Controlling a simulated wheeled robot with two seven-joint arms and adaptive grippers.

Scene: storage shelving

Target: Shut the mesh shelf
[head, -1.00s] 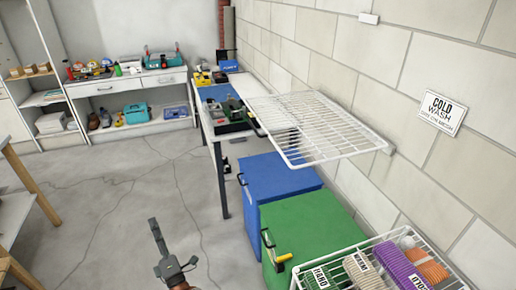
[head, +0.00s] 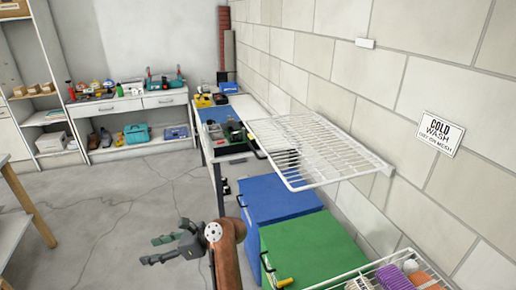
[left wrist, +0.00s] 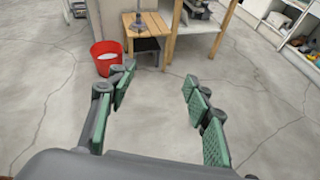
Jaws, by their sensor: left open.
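The white wire mesh shelf (head: 318,150) juts out flat from the block wall in the head view, above the blue cabinet. Its back edge is at the wall and its front edge hangs over free space. My left gripper (head: 160,250) is in the lower middle of the head view, left of and below the shelf and well apart from it. The left gripper also shows in the left wrist view (left wrist: 158,100), with its green-padded fingers spread and nothing between them. My right gripper is in neither view.
A blue cabinet (head: 280,205) and a green cabinet (head: 310,250) stand below the shelf. A wire basket (head: 345,278) holds colored items at lower right. A workbench (head: 212,150) with tools stands behind. A red bucket (left wrist: 106,55) is on the floor. The floor at left is open.

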